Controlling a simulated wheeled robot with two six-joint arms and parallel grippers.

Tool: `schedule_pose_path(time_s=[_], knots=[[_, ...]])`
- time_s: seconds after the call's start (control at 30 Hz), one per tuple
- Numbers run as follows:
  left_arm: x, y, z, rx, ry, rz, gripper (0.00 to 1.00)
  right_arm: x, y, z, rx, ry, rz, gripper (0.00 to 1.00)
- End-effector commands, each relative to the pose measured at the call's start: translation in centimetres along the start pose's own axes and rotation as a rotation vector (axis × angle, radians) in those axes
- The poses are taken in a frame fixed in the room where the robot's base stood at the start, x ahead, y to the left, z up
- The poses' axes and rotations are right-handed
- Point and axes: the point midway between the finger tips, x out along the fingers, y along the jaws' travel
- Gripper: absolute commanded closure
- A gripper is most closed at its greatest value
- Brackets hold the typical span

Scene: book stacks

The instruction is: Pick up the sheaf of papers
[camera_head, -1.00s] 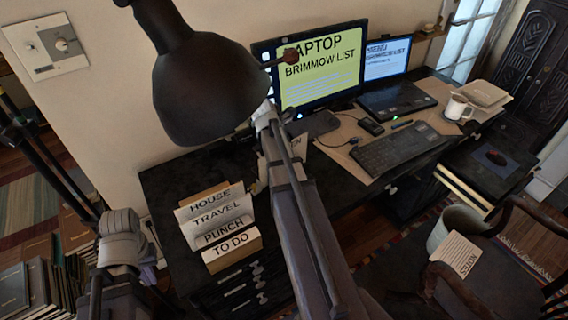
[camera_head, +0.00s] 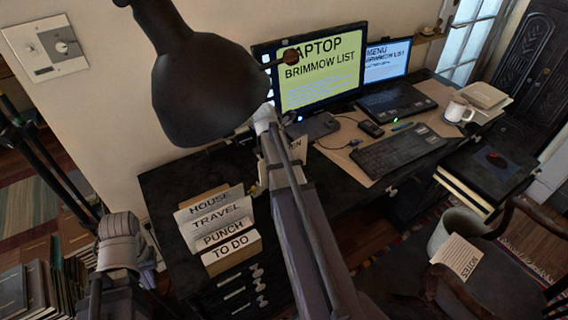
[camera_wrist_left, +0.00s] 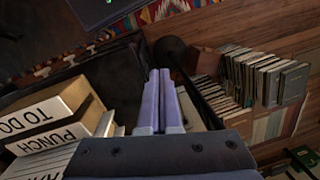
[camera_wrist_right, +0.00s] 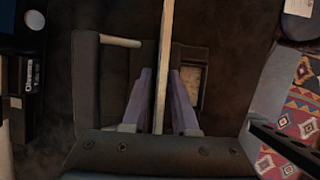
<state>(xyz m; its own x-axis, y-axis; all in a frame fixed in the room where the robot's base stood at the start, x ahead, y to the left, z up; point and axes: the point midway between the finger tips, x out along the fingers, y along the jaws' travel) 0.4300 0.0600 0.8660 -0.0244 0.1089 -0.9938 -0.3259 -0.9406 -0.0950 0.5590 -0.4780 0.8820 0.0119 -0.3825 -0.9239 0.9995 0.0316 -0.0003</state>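A white sheaf of papers marked NOTES (camera_head: 455,256) stands tilted against a grey bin (camera_head: 452,225) by the chair, at the right in the head view. My left gripper (camera_wrist_left: 160,100) has its two lavender fingers together with nothing visible between them. It is above the floor, between a file sorter and rows of books, away from the NOTES papers. My right gripper (camera_wrist_right: 158,100) has its fingers apart. A thin pale edge (camera_wrist_right: 164,40) runs between them with dark gaps on both sides. I cannot tell what that edge belongs to. The right fingertips are not clear in the head view.
A desk (camera_head: 160,185) holds a sorter (camera_head: 232,252) marked HOUSE, TRAVEL, PUNCH and TO DO, a keyboard (camera_head: 400,150), a mug (camera_head: 459,111) and a monitor (camera_head: 320,75). A dark lamp (camera_head: 208,90) hangs close in front. A chair (camera_head: 480,295) stands at lower right.

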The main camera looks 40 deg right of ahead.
Motion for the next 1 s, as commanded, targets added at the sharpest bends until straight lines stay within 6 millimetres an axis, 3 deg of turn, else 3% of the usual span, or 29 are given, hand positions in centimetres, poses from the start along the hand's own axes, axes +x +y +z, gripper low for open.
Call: schedule_pose_path(time_s=[0.23,1.0], knots=[[0.00,0.00,0.00,0.000,0.000,0.000,1.00,0.00,0.00,0.00,0.000,0.000,0.000,1.00],[-0.34,-0.03,0.02,0.000,0.000,0.000,1.00,-0.31,0.00,0.14,0.000,0.000,0.000,1.00]])
